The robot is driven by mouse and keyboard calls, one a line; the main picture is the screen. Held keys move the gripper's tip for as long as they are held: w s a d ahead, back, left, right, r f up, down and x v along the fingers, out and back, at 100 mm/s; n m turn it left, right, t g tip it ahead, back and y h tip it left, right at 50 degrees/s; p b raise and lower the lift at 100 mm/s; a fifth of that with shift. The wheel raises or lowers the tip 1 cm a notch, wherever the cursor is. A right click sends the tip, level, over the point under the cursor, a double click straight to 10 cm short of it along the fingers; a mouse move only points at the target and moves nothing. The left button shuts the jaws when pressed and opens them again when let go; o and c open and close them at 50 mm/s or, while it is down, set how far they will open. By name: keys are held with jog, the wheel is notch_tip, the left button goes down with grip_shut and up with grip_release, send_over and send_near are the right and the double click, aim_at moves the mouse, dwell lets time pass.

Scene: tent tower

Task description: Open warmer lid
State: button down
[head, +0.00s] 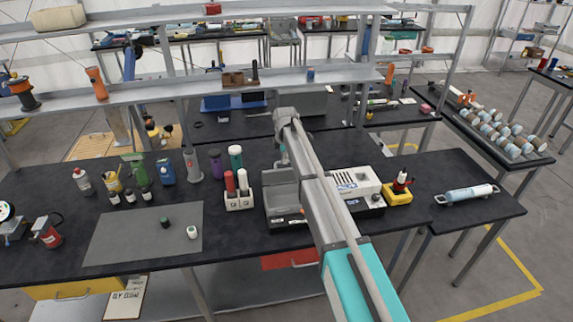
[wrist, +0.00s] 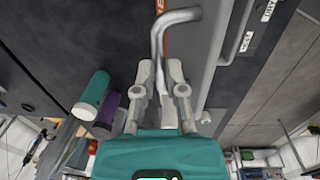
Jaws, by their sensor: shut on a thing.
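The warmer (head: 282,202) is a grey box on the dark bench, partly hidden behind my arm in the head view. In the wrist view a broad grey panel (wrist: 208,55), seemingly its lid, lies close in front of my gripper (wrist: 160,75). A bent grey bar handle (wrist: 172,17) comes down from the top of that view. Its lower end sits between my two fingers, which are shut on it. In the head view my gripper is mostly hidden by my arm. I cannot tell how far the lid is raised.
Red and white bottles stand in a white holder (head: 239,201) just left of the warmer. A purple bottle (head: 216,164) and a green one (head: 236,158) stand behind it. A white device (head: 354,183) is at right. The grey mat (head: 145,232) is mostly clear.

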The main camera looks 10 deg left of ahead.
jog(key=w+a+f+b, duration=0.3)
jog(key=w, duration=0.4)
jog(key=shift+w+f, duration=0.2)
jog(key=shift+w, duration=0.2)
jog(key=shift+w+a, duration=0.15)
jog(key=shift+w, duration=0.15)
jog(key=c, duration=0.9)
grip_release()
jog(key=shift+w+f, duration=0.1)
jog(key=shift+f, duration=0.05)
jog(key=shift+o, duration=1.1)
jog(key=shift+w+a+f, duration=0.1)
jog(key=shift+w+f, duration=0.1)
jog(key=shift+f, duration=0.1)
jog(key=shift+r, duration=0.1)
jog(key=shift+s, duration=0.25)
